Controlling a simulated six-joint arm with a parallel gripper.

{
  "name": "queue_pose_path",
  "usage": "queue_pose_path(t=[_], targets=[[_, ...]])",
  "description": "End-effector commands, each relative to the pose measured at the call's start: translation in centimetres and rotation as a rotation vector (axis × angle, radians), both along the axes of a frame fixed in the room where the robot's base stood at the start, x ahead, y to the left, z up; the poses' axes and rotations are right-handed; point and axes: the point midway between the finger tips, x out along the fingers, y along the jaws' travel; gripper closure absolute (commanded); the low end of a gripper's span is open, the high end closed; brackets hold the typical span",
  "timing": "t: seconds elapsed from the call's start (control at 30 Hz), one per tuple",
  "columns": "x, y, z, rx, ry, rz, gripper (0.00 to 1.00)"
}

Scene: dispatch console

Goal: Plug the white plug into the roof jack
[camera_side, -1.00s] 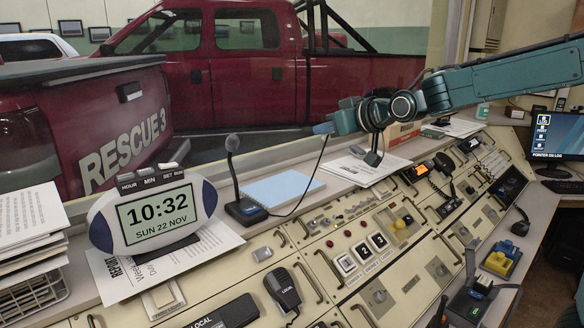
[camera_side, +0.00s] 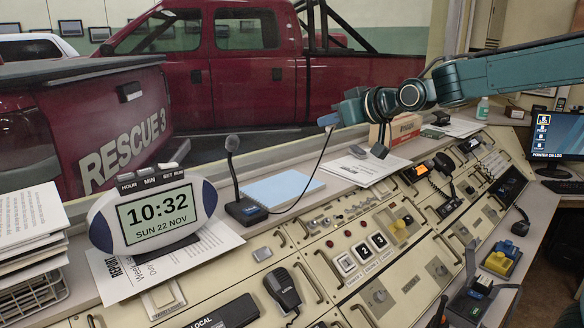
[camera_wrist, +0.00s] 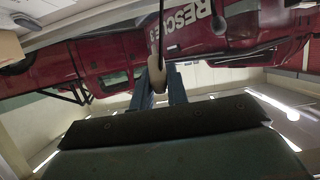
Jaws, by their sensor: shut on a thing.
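My gripper (camera_side: 328,119) is raised above the back of the console in the side view, its blue fingers pointing left. In the wrist view my gripper (camera_wrist: 158,70) is shut on the white plug (camera_wrist: 157,80), a pale, rounded body between the two blue fingers. A dark cable (camera_side: 312,165) hangs from the fingertips down to the back ledge near the desk microphone. In the side view the plug is too small and covered by the fingers to tell apart. I cannot make out the roof jack in either view.
The desk microphone (camera_side: 233,165), blue notepad (camera_side: 283,188) and football-shaped clock (camera_side: 152,212) stand along the ledge. A cardboard box (camera_side: 400,130) is behind my wrist. Red trucks (camera_side: 250,75) show beyond the window. The air around my gripper looks clear.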

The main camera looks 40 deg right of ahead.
Motion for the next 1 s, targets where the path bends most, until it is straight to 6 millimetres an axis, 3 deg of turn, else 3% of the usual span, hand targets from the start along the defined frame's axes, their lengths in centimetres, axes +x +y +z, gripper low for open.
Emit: queue_pose_path(t=[0.37, 0.57, 1.0], targets=[[0.0, 0.0, -0.1, -0.001, 0.001, 0.001, 1.00], [0.2, -0.2, -1.2, -0.015, 0.007, 0.028, 1.00], [0.9, -1.4, -9.0, -0.133, 0.029, 0.249, 1.00]])
